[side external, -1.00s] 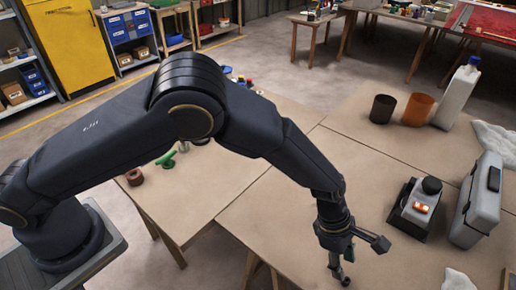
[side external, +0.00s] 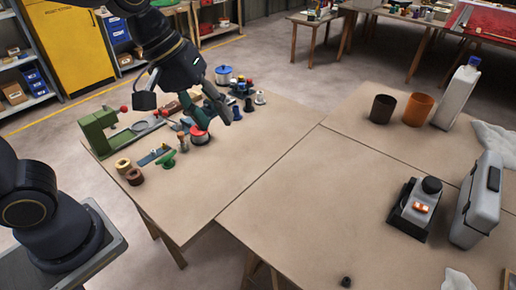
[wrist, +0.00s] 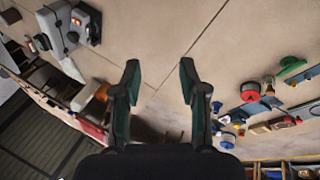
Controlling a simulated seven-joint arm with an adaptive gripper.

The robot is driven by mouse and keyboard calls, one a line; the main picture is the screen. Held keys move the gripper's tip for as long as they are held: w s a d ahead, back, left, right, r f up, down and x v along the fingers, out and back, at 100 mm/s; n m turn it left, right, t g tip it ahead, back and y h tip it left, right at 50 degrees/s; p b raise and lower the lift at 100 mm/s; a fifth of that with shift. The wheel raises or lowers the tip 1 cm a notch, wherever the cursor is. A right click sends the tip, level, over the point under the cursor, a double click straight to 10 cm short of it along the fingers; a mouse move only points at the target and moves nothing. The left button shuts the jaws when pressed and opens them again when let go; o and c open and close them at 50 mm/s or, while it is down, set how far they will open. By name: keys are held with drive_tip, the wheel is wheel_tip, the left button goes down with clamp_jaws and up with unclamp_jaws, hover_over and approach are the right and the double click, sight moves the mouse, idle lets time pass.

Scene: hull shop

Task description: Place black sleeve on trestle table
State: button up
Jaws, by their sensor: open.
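A small black piece, which looks like the black sleeve (side external: 346,282), rests on the bare wooden top of the trestle table (side external: 300,225) near the bottom of the side view. It is too small to see its bore. My gripper (side external: 228,112) is well away from it, up and to the left, above the table part with the tools. In the wrist view my gripper (wrist: 160,68) has its two fingers spread with nothing between them, only the pale tabletop (wrist: 155,30) beyond. I cannot make out the sleeve in the wrist view.
Spools, tools and a green vise-like device (side external: 98,130) crowd the left table part. A dark cup (side external: 382,109), an orange cup (side external: 418,109) and a white bottle (side external: 456,95) stand at the back right. A grey case (side external: 476,205) stands at right. The middle is clear.

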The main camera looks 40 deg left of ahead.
drive_tip(key=s+a+m+t+y, duration=0.2)
drive_tip(key=s+a+m, duration=0.3)
drive_tip(key=s+a, duration=0.4)
drive_tip(key=shift+s+a+r+y, duration=0.3)
drive_tip(key=shift+a+r+y, duration=0.1)
drive_tip(key=shift+a+y, duration=0.3)
